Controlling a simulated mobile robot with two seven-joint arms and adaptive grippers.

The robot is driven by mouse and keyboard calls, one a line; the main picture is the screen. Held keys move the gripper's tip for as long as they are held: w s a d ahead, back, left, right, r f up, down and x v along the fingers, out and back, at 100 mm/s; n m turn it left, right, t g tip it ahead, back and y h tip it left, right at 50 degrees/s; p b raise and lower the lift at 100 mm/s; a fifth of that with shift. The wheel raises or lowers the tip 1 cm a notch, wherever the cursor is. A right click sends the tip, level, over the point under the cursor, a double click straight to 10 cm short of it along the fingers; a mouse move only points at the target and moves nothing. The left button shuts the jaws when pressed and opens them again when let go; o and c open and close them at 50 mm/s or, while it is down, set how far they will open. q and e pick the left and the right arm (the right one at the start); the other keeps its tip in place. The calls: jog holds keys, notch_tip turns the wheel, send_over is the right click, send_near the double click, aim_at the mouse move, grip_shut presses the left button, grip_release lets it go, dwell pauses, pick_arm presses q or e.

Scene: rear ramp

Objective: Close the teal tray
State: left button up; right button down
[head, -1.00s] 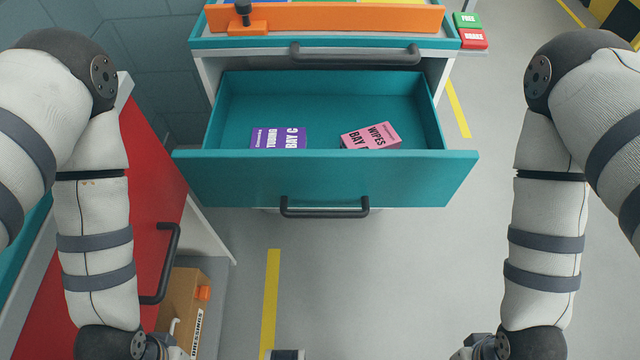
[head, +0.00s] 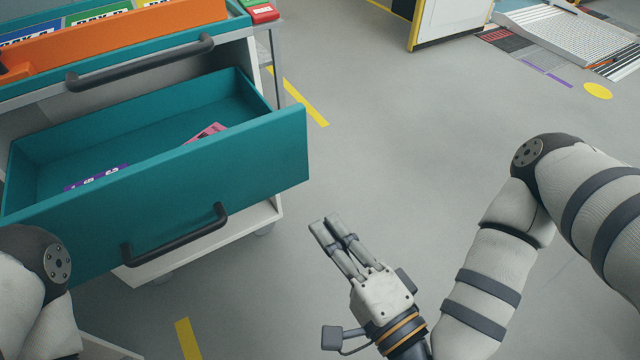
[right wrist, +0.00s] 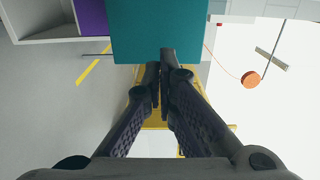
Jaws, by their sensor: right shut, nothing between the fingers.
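The teal tray (head: 255,160) is a drawer pulled out of the white cart, standing open at the left of the head view. Its front carries a dark bar handle (head: 175,240). A purple box (head: 97,177) and a pink box (head: 207,132) lie inside, partly hidden by its front. My right gripper (head: 330,222) is shut and empty, in front and to the right of the tray, apart from the handle. In the right wrist view a teal panel (right wrist: 160,28) shows ahead of the shut fingers (right wrist: 163,68). My left gripper is out of view.
Above the tray is an upper teal edge with another dark handle (head: 140,65) and an orange bin (head: 120,40). Green and red boxes (head: 262,13) sit at the cart's side. The grey floor right of the cart is open, with a ramp (head: 560,35) farther back.

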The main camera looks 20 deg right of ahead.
aim_at(275, 159)
jog(key=x, duration=1.3)
jog(key=shift+a, duration=0.25)
jog(key=shift+w+a, duration=0.15)
jog(key=shift+w, duration=0.35)
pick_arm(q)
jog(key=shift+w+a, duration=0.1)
